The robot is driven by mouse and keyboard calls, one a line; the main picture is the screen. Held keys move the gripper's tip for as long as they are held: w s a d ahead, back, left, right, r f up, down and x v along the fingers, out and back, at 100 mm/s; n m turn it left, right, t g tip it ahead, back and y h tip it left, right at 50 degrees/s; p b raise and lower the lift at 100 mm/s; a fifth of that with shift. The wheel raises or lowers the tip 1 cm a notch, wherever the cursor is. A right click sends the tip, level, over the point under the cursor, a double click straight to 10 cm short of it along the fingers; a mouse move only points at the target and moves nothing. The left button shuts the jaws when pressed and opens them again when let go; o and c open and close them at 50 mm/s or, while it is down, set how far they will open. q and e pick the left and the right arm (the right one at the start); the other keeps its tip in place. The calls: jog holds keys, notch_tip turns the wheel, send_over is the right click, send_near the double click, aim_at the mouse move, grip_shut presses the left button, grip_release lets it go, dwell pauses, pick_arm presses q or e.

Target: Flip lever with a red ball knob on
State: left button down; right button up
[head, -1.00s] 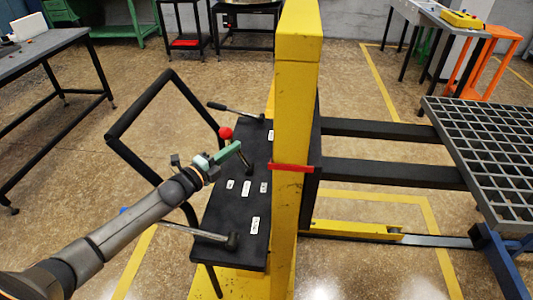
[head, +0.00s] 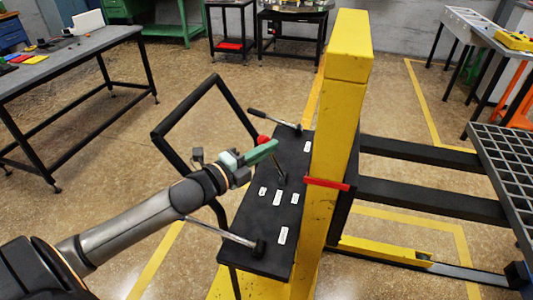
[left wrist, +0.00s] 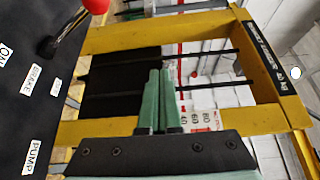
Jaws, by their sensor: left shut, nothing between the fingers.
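The lever's red ball knob (head: 264,140) shows just behind my left gripper in the head view, partly covered by it. Its dark shaft runs down to a pivot (head: 282,180) on the black panel (head: 262,222). In the left wrist view the red knob (left wrist: 95,5) is at the top left, cut by the edge, with its shaft (left wrist: 70,32) slanting down left to the panel. My left gripper (head: 274,148) has green fingers, shut and empty. In the wrist view its fingertips (left wrist: 160,73) are apart from the knob. My right gripper is not in view.
Another black-handled lever (head: 275,121) is at the panel's far end, and a long metal lever (head: 222,232) at its near end. A black bar frame (head: 180,115) stands left of the panel. The yellow post (head: 340,120) blocks the right side.

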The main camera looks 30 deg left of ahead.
pick_arm(q)
jog(key=shift+s+d+r, duration=0.35)
jog(key=shift+s+d, duration=0.05)
jog(key=shift+s, duration=0.3)
jog(key=shift+s+d+r, duration=0.35)
jog(key=shift+s, duration=0.3)
jog(key=shift+s+d+r, duration=0.35)
jog(key=shift+s+d, duration=0.05)
jog(key=shift+s, duration=0.3)
